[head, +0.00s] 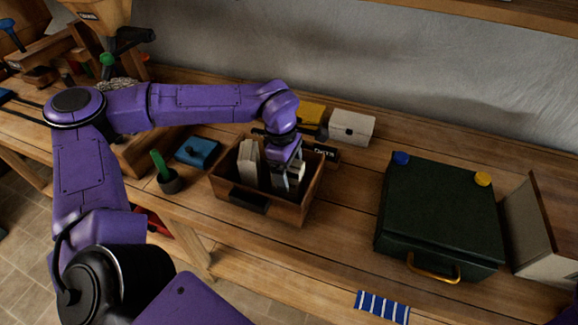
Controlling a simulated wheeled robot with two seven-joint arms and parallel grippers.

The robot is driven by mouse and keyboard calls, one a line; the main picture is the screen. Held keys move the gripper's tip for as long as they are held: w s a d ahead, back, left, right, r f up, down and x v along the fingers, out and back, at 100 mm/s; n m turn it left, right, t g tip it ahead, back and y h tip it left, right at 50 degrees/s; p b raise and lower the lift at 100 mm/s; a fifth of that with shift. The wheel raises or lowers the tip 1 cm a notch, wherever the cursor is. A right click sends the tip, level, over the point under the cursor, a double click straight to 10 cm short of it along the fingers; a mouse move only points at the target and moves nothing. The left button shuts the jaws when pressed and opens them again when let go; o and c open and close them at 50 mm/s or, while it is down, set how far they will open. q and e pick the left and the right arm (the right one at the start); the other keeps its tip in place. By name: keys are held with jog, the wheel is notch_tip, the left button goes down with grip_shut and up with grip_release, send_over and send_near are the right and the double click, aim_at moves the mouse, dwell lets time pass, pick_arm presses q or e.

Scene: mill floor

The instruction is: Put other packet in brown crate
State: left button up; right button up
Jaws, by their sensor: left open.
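The brown crate (283,211) stands on the wooden bench, left of the dark green case. A pale packet (248,163) stands upright inside it, on the left side. My left gripper (287,176) reaches down into the right part of the crate, with its jaws open. A second pale packet (296,176) shows in the crate at the jaws, partly hidden by them. I cannot tell whether the jaws touch it. My right gripper is not in view.
A white box (351,127) and a yellow object (312,113) stand behind the crate. A blue object (198,152) and a pot with a green handle (168,178) are to its left. The dark green case (440,215) stands right; a striped cloth (382,306) lies at the front edge.

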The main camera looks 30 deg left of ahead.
pick_arm(q)
jog(key=r, duration=0.4)
jog(key=a+r, duration=0.1)
jog(key=r, duration=0.7)
jog(key=shift+s+a+r+b, duration=0.15)
jog(key=shift+a+b, duration=0.25)
